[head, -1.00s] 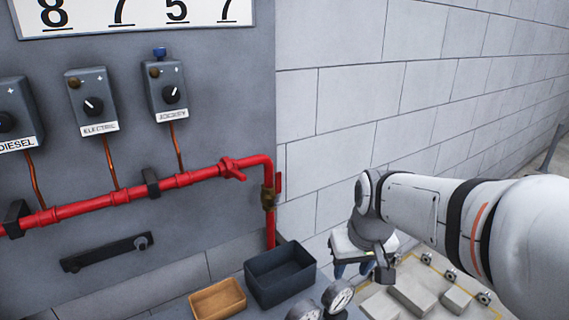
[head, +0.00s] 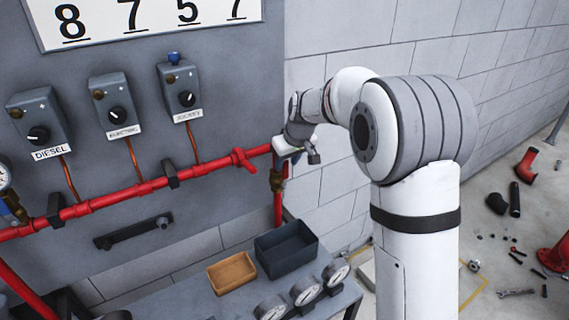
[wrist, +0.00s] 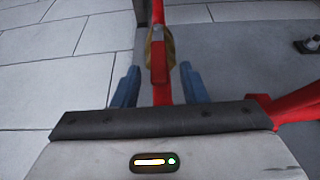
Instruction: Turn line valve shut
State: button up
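The line valve (head: 277,181) is a brass body on the red vertical pipe at the right end of the panel, partly hidden by my gripper in the head view. In the wrist view its red lever (wrist: 158,62) lies in line with the pipe, in front of the brass body (wrist: 169,48). My gripper (wrist: 160,80) is open, with one blue finger on each side of the lever's line. The lever shows just beyond the fingertips, and I see no contact. In the head view my gripper (head: 289,154) is at the pipe's upper right corner.
Red piping (head: 130,192) runs along the panel below three control boxes. A dark bin (head: 289,263) and a tan tray (head: 231,272) sit below the valve, near several gauges (head: 306,290). The block wall (head: 330,185) is close on the right.

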aim_at(285, 175)
jog(key=shift+x, duration=1.35)
jog(key=shift+c, duration=0.6)
grip_shut()
